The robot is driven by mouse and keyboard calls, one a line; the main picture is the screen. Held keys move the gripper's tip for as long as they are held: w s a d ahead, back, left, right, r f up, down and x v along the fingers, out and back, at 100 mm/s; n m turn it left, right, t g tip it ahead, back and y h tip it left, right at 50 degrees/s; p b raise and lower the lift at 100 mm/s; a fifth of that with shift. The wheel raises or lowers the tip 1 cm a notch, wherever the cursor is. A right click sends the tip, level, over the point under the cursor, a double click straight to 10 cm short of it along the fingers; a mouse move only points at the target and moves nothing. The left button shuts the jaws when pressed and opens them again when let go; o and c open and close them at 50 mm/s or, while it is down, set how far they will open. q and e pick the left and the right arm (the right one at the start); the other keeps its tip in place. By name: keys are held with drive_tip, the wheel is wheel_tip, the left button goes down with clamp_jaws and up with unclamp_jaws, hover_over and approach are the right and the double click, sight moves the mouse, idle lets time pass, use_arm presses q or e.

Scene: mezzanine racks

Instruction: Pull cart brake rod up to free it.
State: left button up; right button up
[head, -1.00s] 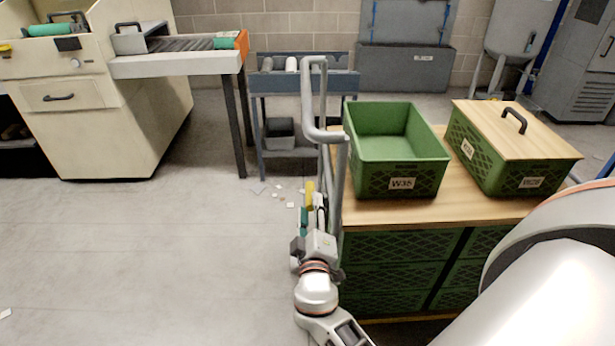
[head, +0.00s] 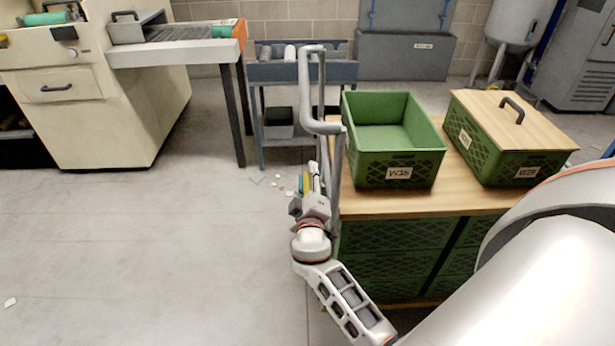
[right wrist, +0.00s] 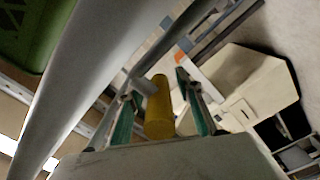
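The cart (head: 362,203) has a wooden top and a bent grey tube handle (head: 312,100) at its left end. The yellow grip of the brake rod (right wrist: 158,108) stands beside the handle; in the head view only a small yellow bit shows by the fingers. My right gripper (right wrist: 160,112) is open, with its green-padded fingers on either side of the yellow grip. Gaps show between grip and fingers in the right wrist view. In the head view the right gripper (head: 310,182) is low beside the handle tubes. My left gripper is not in view.
An open green crate (head: 397,172) and a lidded green crate (head: 500,150) stand on the cart. The grey handle tube (right wrist: 85,75) runs close beside the gripper. A blue-grey trolley (head: 285,75) stands behind. The floor at left is clear apart from small scraps.

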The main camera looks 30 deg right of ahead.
clamp_jaws()
wheel_tip(320, 180, up, 5)
drive_tip(key=shift+r+p, duration=0.1)
drive_tip(key=shift+p, duration=1.05)
drive_tip(key=shift+r, duration=0.3)
unclamp_jaws()
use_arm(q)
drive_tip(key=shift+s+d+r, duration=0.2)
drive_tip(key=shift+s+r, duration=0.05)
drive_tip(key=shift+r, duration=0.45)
use_arm(e)
drive_tip(key=shift+f, duration=0.1)
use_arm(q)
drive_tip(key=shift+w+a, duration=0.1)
use_arm(e)
drive_tip(key=shift+s, duration=0.1)
